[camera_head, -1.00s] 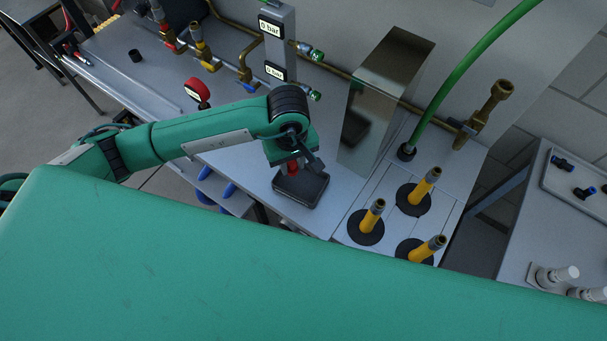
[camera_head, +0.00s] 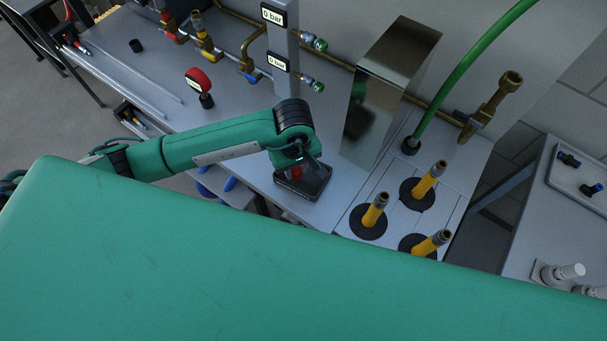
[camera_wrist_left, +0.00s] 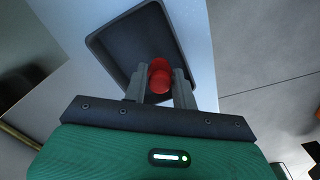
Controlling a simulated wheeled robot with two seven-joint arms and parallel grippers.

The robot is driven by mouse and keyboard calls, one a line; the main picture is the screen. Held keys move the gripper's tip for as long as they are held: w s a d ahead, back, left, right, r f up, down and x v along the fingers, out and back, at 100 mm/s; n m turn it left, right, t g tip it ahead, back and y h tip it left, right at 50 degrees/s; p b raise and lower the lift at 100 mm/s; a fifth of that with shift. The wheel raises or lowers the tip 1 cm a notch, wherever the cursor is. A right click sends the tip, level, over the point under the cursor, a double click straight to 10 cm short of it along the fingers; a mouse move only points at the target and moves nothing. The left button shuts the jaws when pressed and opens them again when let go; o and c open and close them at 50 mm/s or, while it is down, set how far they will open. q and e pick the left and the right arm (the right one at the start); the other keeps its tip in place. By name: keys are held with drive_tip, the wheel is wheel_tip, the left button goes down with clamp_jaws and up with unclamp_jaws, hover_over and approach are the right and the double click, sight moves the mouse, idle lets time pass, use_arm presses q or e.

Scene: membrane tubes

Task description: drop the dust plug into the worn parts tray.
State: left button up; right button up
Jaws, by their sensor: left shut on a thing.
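The dust plug (camera_wrist_left: 160,76) is a small red cylinder. My left gripper (camera_wrist_left: 162,88) is shut on it, with one grey finger on each side. In the head view the red plug (camera_head: 297,173) shows just under my left gripper (camera_head: 299,168). The worn parts tray (camera_head: 313,187) is a small dark tray on the grey bench. The plug is over the tray, and the tray's inside (camera_wrist_left: 120,50) lies behind it in the left wrist view. I cannot tell whether the plug touches the tray floor. My right gripper is not in view.
Several yellow tubes (camera_head: 375,210) stand in black rings right of the tray. A tall metal box (camera_head: 385,95) stands behind them. A red gauge (camera_head: 201,86) and valve pipes stand at the back left. The bench's front edge is close to the tray.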

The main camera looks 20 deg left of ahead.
use_arm(q)
drive_tip(key=o, duration=1)
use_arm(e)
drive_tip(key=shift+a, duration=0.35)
use_arm(q)
drive_tip(key=shift+r, duration=0.15)
drive_tip(key=shift+r, duration=0.3)
drive_tip(key=shift+r+b, duration=2.1)
drive_tip(key=shift+r, duration=4.4)
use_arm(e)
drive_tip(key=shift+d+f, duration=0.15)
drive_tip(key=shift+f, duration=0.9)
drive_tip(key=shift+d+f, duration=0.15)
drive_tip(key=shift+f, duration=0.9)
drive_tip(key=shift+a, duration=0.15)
